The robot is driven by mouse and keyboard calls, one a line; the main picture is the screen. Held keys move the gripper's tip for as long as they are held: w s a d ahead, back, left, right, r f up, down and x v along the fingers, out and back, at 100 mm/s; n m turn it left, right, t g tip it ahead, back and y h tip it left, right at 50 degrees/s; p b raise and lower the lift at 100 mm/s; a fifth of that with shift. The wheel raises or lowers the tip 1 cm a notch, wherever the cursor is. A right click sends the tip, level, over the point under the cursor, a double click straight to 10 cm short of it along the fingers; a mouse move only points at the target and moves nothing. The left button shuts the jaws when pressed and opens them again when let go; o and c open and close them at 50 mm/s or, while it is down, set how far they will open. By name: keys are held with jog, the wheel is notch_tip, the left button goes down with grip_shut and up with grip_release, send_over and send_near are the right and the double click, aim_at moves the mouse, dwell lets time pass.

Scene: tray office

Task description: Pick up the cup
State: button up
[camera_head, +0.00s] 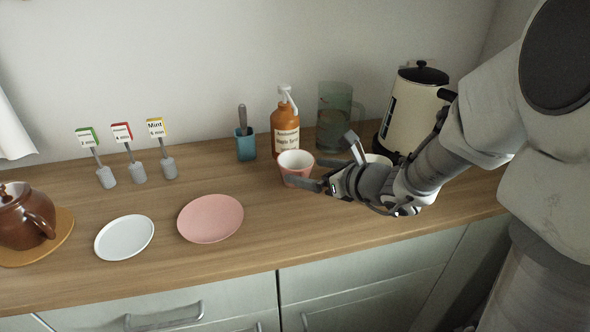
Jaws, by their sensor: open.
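A pink cup (293,172) with a pale inside stands upright on the wooden counter, in front of the orange-brown syrup bottle. My gripper (319,161) is open and reaches in from the right at the cup. One finger shows low near the cup's front, the other is raised to the cup's right. I cannot tell whether either finger touches the cup. A white round vessel (378,159) shows partly behind my gripper; most of it is hidden.
Behind stand the syrup bottle (285,128), a glass jug (333,122), a cream kettle (407,115) and a blue holder (246,149). A pink plate (210,218), a white plate (124,237), a brown teapot (24,220) and label stands (137,172) are left. Counter front-centre is clear.

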aim_at(307, 171)
jog(key=x, duration=0.2)
jog(key=b+x, duration=0.1)
jog(key=x, duration=0.1)
jog(key=shift+d+f, duration=0.15)
jog(key=shift+f, duration=0.2)
jog(key=shift+w+a, duration=0.25)
jog(key=c, duration=1.2)
